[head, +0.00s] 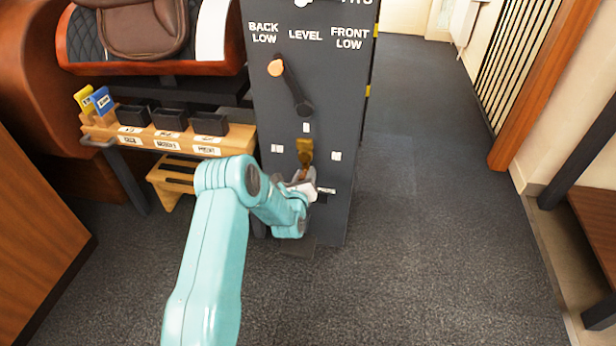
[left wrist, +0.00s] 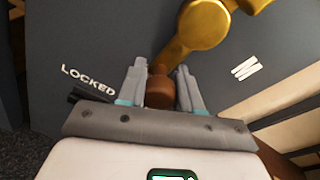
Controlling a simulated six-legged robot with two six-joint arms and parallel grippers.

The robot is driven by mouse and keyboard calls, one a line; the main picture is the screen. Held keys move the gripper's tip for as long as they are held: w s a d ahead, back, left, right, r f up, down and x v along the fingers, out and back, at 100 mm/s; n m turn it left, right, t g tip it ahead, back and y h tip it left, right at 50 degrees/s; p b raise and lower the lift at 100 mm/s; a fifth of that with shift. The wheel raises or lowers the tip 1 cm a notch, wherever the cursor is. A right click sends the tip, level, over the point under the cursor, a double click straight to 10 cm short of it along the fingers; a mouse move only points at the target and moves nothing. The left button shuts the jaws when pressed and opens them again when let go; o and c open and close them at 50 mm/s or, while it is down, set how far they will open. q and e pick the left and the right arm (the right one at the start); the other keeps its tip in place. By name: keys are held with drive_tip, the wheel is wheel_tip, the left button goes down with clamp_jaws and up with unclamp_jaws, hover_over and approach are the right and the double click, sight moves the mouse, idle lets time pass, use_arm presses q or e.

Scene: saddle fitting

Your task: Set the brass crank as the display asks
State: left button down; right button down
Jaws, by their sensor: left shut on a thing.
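The brass crank (head: 304,148) is on the lower part of the dark panel (head: 335,90). It appears large at the top of the left wrist view (left wrist: 205,25), with a brown knob (left wrist: 159,92) at its end. My left gripper (head: 303,181) is at the crank's lower end, its fingers (left wrist: 160,88) shut on the brown knob from both sides. The white word LOCKED (left wrist: 88,78) is left of the fingers in the wrist view. Part of the crank is hidden behind the gripper in the head view. No readable display message shows. My right gripper is out of view.
Above the crank, a black lever with an orange knob (head: 276,68) leans up-left toward BACK LOW. White marks (head: 277,148) surround the crank. A wooden rack (head: 170,135) with black bins and a saddle (head: 140,30) are left. Carpet (head: 430,220) is open to the right.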

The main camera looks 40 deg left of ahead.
use_arm(q)
drive_tip(key=shift+s+a+f, duration=0.1)
drive_tip(key=shift+s+a, duration=0.15)
drive_tip(key=shift+a, duration=0.05)
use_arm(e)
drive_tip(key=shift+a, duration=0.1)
use_arm(q)
drive_tip(key=c, duration=0.8)
unclamp_jaws()
drive_tip(key=shift+w, duration=0.1)
drive_tip(key=shift+d, duration=0.1)
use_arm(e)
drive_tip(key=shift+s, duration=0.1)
use_arm(q)
drive_tip(key=shift+s+d+r, duration=0.15)
drive_tip(key=shift+s+r, duration=0.05)
drive_tip(key=shift+s, duration=0.05)
drive_tip(key=p+v, duration=0.4)
drive_tip(key=v, duration=1.1)
drive_tip(key=shift+s+d+f+p, duration=0.1)
drive_tip(key=shift+s+d+p, duration=0.15)
drive_tip(key=shift+s+p, duration=0.15)
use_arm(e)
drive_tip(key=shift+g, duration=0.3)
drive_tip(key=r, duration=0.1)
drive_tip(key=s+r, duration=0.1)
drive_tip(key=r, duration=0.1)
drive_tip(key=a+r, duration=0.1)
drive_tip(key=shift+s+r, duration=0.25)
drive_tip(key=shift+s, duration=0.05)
